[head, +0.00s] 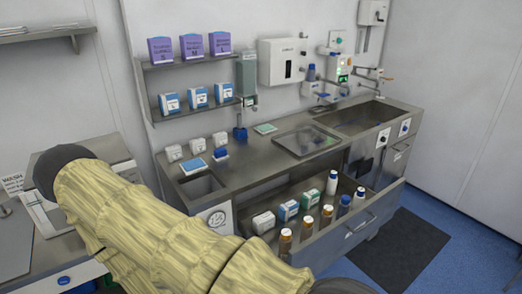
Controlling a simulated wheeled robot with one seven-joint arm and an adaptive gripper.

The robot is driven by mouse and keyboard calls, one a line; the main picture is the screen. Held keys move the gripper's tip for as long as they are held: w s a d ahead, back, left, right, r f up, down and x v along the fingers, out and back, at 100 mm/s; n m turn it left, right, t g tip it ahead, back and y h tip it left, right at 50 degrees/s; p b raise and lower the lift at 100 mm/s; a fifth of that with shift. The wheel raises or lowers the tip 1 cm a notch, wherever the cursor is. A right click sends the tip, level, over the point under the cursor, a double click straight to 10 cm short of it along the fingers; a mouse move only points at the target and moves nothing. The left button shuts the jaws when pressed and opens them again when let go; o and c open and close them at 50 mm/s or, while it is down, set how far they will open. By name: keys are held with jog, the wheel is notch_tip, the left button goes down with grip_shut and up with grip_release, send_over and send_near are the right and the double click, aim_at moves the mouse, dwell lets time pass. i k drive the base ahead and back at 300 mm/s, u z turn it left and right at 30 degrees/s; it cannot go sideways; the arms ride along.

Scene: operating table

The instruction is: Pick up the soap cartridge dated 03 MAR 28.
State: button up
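No date can be read at this size, so I cannot tell which item is the soap cartridge dated 03 MAR 28. My sleeved arm crosses the lower left. My gripper's fingers are not visible.
Wall shelves hold purple boxes (192,46) and blue-white packs (198,97). A sink (358,118) is at right. The open drawer juts over the floor near a dark mat (402,248).

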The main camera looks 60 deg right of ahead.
aim_at(307, 230)
jog(key=u, duration=0.1)
jog(key=k, duration=0.8)
jog(key=z, duration=1.35)
